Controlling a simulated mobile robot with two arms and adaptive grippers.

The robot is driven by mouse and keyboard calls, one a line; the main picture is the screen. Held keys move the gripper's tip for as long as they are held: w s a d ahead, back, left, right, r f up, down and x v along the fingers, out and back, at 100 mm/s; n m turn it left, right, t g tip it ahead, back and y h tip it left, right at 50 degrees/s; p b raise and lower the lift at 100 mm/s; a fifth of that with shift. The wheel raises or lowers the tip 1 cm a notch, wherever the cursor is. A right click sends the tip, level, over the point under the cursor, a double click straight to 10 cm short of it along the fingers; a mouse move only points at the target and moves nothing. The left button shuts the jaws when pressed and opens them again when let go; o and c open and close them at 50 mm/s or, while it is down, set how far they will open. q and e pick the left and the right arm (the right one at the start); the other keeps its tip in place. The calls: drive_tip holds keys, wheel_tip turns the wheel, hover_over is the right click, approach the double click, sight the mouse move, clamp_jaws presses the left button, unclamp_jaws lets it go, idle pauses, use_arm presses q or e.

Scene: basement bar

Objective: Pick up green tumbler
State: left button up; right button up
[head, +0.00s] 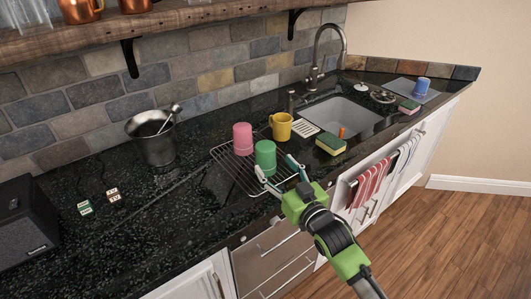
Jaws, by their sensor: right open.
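The green tumbler (265,157) stands on the near part of a wire rack (243,183) on the dark counter. My right gripper (277,172) comes in from the lower right with its fingers open. One fingertip is near the tumbler's lower left side and the other is at its right, close to it. I cannot tell whether either finger touches it. My left gripper is not in view.
A pink tumbler (243,139) stands behind the green one on the rack. A yellow mug (281,126) is just right of them. A sponge (331,144) lies by the sink (345,117). A metal bucket (154,138) stands to the left.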

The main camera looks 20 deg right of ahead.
sight(270, 161)
drive_tip(key=shift+w+a+p, duration=0.2)
drive_tip(key=shift+w+p, duration=0.1)
drive_tip(key=shift+w, duration=0.75)
drive_tip(key=shift+w+a+p, duration=0.25)
drive_tip(key=shift+w, duration=0.85)
drive_tip(key=shift+w+a+p, duration=0.2)
drive_tip(key=shift+w+p, duration=0.1)
drive_tip(key=shift+w, duration=0.75)
drive_tip(key=c, duration=1.5)
drive_tip(key=shift+o, duration=0.2)
